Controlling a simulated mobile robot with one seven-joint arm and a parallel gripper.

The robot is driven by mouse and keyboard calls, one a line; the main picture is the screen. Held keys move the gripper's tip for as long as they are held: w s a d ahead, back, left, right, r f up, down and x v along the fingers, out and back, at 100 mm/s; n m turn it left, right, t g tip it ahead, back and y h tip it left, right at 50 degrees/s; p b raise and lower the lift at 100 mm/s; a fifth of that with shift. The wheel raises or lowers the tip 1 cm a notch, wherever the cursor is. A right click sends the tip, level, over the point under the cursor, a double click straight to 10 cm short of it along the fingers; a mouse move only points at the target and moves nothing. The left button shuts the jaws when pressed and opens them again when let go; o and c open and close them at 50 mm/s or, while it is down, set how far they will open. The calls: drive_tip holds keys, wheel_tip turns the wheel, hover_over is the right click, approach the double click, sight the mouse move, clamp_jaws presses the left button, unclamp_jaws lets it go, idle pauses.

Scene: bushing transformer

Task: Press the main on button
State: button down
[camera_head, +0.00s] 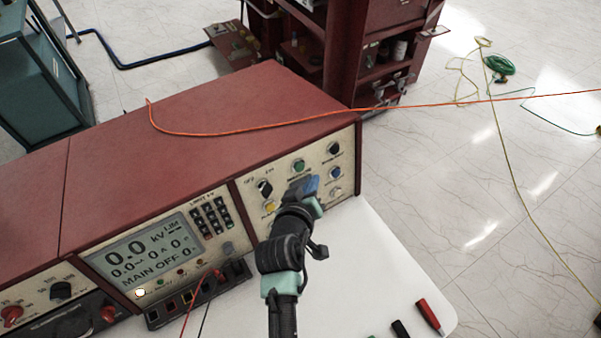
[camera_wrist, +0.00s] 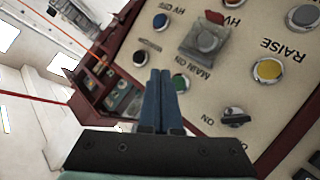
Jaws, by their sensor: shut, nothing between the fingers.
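The control panel (camera_head: 295,190) of the red console carries several round buttons. The green button also shows in the head view (camera_head: 299,165). My gripper (camera_head: 307,184) is shut and empty, its blue fingertips in front of the panel, just below the green button, hiding part of the panel. In the wrist view the fingertips (camera_wrist: 160,73) appear left of the green button. I cannot tell whether they touch the panel.
The console display (camera_head: 150,253) reads "MAIN OFF". A black rotary knob (camera_wrist: 232,115), a yellow button (camera_wrist: 268,70) and a red button (camera_wrist: 214,17) surround the label. An orange cable (camera_head: 220,133) crosses the console top. A red plug (camera_head: 429,315) lies on the white table (camera_head: 400,265).

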sight(299, 167)
drive_tip(key=shift+w+a+f+b, duration=0.15)
drive_tip(key=shift+w+a+b, duration=0.25)
drive_tip(key=shift+w, duration=0.1)
drive_tip(key=shift+w+a+f+b, duration=0.15)
drive_tip(key=shift+w+a+b, duration=0.15)
drive_tip(key=shift+w, duration=0.2)
drive_tip(key=shift+w+a, duration=0.1)
idle(1.3)
drive_tip(key=shift+w+a+f+b, duration=0.1)
drive_tip(key=shift+w+a+b, duration=0.1)
drive_tip(key=shift+w+b, duration=0.1)
drive_tip(key=shift+w+a+f+b, duration=0.1)
drive_tip(key=shift+w+a+b, duration=0.2)
drive_tip(key=shift+b, duration=0.1)
idle(0.6)
drive_tip(key=shift+s+d, duration=0.1)
idle(0.4)
drive_tip(key=shift+s+d+r+p, duration=0.2)
drive_tip(key=shift+s+d+p, duration=0.25)
drive_tip(key=shift+s+p, duration=0.2)
